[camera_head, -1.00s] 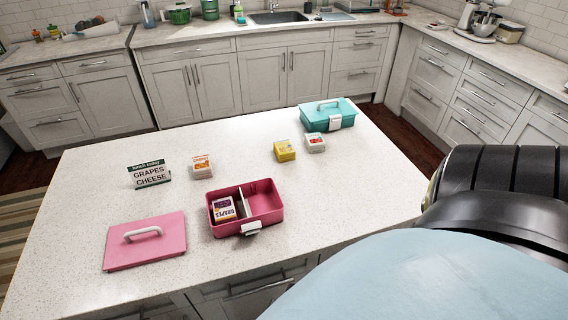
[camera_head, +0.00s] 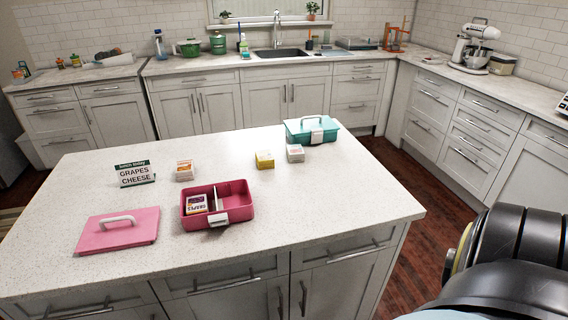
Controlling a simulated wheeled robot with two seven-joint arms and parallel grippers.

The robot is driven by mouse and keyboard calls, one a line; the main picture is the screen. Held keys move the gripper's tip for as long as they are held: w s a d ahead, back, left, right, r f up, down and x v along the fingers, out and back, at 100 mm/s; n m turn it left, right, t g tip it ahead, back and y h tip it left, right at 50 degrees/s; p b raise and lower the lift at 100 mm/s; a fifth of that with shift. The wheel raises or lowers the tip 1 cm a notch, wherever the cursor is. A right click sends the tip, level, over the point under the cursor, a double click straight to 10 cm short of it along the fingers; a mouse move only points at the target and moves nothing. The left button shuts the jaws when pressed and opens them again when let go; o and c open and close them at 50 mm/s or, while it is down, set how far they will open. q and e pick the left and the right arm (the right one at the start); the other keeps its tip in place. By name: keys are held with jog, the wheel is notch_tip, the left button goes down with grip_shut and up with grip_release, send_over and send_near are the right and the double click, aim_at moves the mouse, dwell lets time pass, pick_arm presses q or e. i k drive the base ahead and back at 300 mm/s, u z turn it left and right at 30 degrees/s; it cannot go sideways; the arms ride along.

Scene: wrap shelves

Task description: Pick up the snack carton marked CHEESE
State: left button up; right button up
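A small yellow carton (camera_head: 264,160) stands on the white island counter, right of its middle; its label is too small to read, so I cannot confirm it is marked CHEESE. A white carton (camera_head: 295,153) stands just right of it, and a white carton with an orange label (camera_head: 184,171) stands to the left. A carton reading GRAPES (camera_head: 197,204) sits in the left compartment of the open pink lunch box (camera_head: 240,212). Neither gripper is in view; only a black part of my arm shows at the lower right.
A sign (camera_head: 135,174) reads GRAPES and CHEESE. The pink lid (camera_head: 115,236) lies at the front left of the counter. A closed teal box (camera_head: 312,131) stands at the back right. The counter's right front (camera_head: 340,205) is clear.

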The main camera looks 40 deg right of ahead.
aim_at(264, 158)
jog(key=z, duration=0.1)
jog(key=i, duration=0.4)
jog(key=z, duration=1.4)
